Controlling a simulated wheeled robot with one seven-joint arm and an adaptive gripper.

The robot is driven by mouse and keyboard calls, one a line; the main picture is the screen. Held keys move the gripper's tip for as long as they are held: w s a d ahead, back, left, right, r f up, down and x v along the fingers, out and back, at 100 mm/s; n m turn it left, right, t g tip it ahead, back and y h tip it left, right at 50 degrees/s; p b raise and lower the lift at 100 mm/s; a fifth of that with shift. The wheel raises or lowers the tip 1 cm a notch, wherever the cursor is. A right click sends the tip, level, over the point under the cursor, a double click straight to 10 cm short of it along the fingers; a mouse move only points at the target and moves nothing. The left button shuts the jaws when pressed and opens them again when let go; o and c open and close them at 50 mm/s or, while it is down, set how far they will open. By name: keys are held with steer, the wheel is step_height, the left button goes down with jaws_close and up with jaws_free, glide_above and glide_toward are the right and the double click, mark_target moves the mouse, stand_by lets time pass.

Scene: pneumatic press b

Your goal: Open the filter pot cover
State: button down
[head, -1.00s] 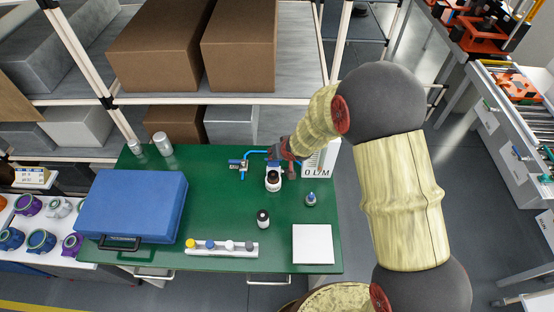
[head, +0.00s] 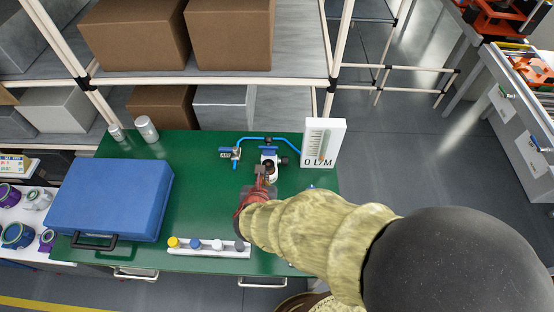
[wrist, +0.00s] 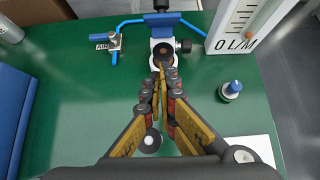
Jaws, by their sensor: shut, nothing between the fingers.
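The filter pot (head: 269,168) is a small white vessel with a dark round top, on the pneumatic unit at the back of the green table. In the wrist view its dark round mouth or cover (wrist: 162,52), brownish in the middle, faces up; I cannot tell which it is. My gripper (head: 261,176) is on the near side of the pot, and its fingers are shut with nothing between them. In the wrist view the fingertips (wrist: 161,72) lie just below the pot's round top. I cannot tell whether they touch it. The fingers hide the pot's lower front.
Blue tubing (head: 262,139) and a small valve (head: 236,154) are left of the unit; a white flow gauge (head: 324,143) stands right. A blue case (head: 110,200) and a capped-vial rack (head: 190,244) are nearer.

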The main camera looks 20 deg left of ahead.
mark_target(269, 146)
steer(key=shift+w+a+f+b, duration=0.2)
steer(key=shift+w+a+f, duration=0.45)
steer(key=shift+w, duration=1.05)
steer(key=shift+w+a+f+b, duration=0.2)
steer(key=shift+w+a+f, duration=0.45)
steer(key=shift+w, duration=1)
steer(key=shift+w+a+f+b, duration=0.3)
steer(key=shift+w+f, duration=0.6)
steer(key=shift+w, duration=0.8)
steer(key=shift+r+p, duration=0.15)
steer(key=shift+p, duration=0.4)
steer(key=shift+w+a+g+p, duration=0.1)
steer(key=shift+w+g+p, duration=0.15)
steer(key=shift+p, duration=0.45)
